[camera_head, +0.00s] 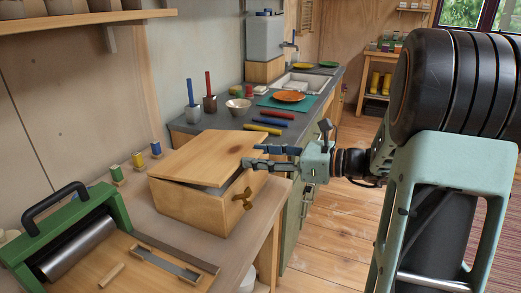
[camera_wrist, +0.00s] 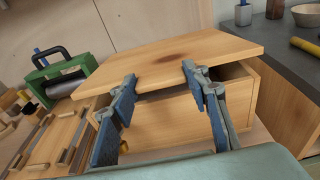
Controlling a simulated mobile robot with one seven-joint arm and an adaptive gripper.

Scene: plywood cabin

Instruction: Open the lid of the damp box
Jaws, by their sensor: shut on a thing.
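The damp box is a light wooden box (camera_head: 195,207) on the workbench, with a flat wooden lid (camera_head: 205,155). The lid is tilted, and a dark gap shows between it and the box wall on the side near my gripper. A brass catch (camera_head: 243,198) is on that side of the box. My gripper (camera_head: 252,156) is at the lid's near edge, shut on the lid. In the wrist view my gripper's two fingers (camera_wrist: 160,78) reach the edge of the lid (camera_wrist: 190,50) above the box front (camera_wrist: 165,125). The box's inside is mostly hidden.
A green roller press (camera_head: 75,240) stands on the bench left of the box. Several small spools (camera_head: 137,160) stand behind it. A dark counter (camera_head: 225,120) with cups, plates and coloured rods lies beyond. Open wooden floor (camera_head: 325,225) is at right.

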